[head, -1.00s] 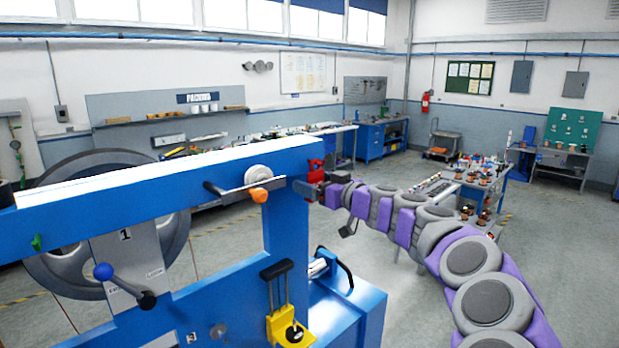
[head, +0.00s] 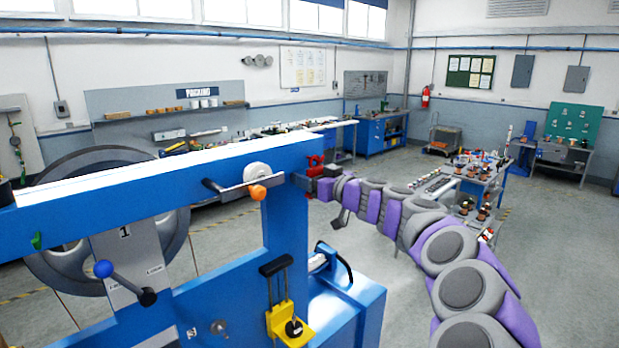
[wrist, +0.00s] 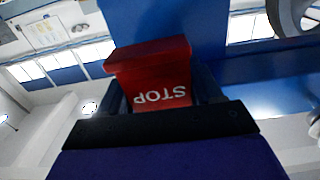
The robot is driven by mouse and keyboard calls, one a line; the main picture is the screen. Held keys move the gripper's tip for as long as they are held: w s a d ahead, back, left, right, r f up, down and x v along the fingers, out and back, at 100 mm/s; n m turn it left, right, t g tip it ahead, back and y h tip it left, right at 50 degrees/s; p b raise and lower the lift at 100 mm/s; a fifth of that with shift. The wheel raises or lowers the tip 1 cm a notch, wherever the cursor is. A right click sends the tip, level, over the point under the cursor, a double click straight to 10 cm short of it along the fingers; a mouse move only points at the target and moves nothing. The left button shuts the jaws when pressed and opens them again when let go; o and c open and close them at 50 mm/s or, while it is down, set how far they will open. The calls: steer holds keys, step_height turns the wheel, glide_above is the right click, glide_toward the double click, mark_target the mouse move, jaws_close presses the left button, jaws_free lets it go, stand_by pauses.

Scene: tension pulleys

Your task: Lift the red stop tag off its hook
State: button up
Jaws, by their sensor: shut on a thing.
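The red stop tag (wrist: 155,72) fills the middle of the wrist view, with its white STOP lettering upside down. My gripper (wrist: 165,92) is shut on it, with a dark finger on each side. In the head view, the red tag (head: 315,161) shows just past the right end of the blue machine beam, above my gripper (head: 303,181). A blue upright stands behind the tag in the wrist view. The hook cannot be made out, so I cannot tell whether the tag still touches it.
The blue machine frame (head: 160,185) is close on the left, with an orange-tipped lever (head: 257,192), a blue-knobbed lever (head: 104,269) and a yellow bracket (head: 290,328). A bench with parts (head: 470,185) stands behind my arm. The floor at right is open.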

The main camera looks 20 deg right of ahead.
steer(key=c, duration=0.3)
steer(key=shift+r+b, duration=0.35)
steer(key=shift+r, duration=0.05)
steer(key=shift+s+d+r+b, duration=0.2)
steer(key=shift+s+b, duration=0.2)
steer(key=shift+b, duration=0.3)
